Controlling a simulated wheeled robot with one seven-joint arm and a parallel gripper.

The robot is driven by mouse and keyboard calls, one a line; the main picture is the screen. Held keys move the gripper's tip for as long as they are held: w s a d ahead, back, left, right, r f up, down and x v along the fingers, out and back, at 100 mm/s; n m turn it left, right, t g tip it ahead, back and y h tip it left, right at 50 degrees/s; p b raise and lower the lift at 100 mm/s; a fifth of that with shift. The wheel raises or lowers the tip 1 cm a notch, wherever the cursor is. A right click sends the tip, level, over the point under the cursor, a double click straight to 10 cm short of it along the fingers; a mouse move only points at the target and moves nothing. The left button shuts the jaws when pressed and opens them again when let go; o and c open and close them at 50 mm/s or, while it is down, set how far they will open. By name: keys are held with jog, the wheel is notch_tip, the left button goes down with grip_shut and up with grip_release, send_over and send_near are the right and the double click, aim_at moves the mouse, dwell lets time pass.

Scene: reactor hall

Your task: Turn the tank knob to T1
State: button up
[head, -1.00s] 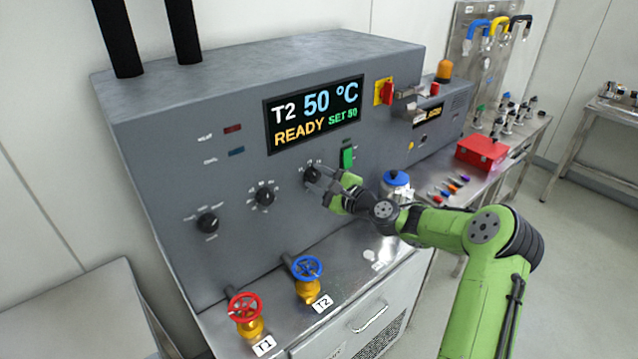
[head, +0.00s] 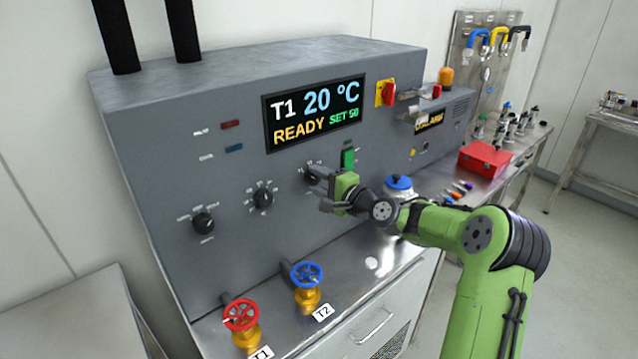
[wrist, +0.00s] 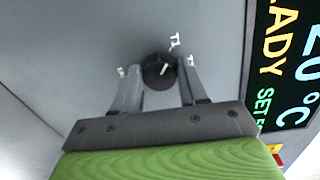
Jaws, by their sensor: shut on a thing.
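The tank knob (head: 311,178) is a small black dial on the grey console front, partly hidden by my gripper in the head view. In the wrist view the knob (wrist: 157,72) sits between my two fingers, and its white pointer line leans toward the label that appears to read T1 (wrist: 175,41). My gripper (head: 322,187) is shut on the knob. The display (head: 314,113) reads T1, 20 °C, READY, SET 50.
Two other black knobs (head: 263,198) (head: 203,223) are to the left. Red valve T1 (head: 241,315) and blue valve T2 (head: 307,275) stand on the ledge below. A green switch (head: 348,158), a red-yellow switch (head: 386,94) and a blue-lidded jar (head: 399,184) are close to my arm.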

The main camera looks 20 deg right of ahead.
jog(key=shift+f, duration=0.1)
jog(key=o, duration=1)
jog(key=shift+o, duration=0.2)
jog(key=b+v, duration=0.1)
jog(key=v, duration=1.4)
jog(key=shift+s, duration=0.4)
jog(key=shift+d, duration=0.15)
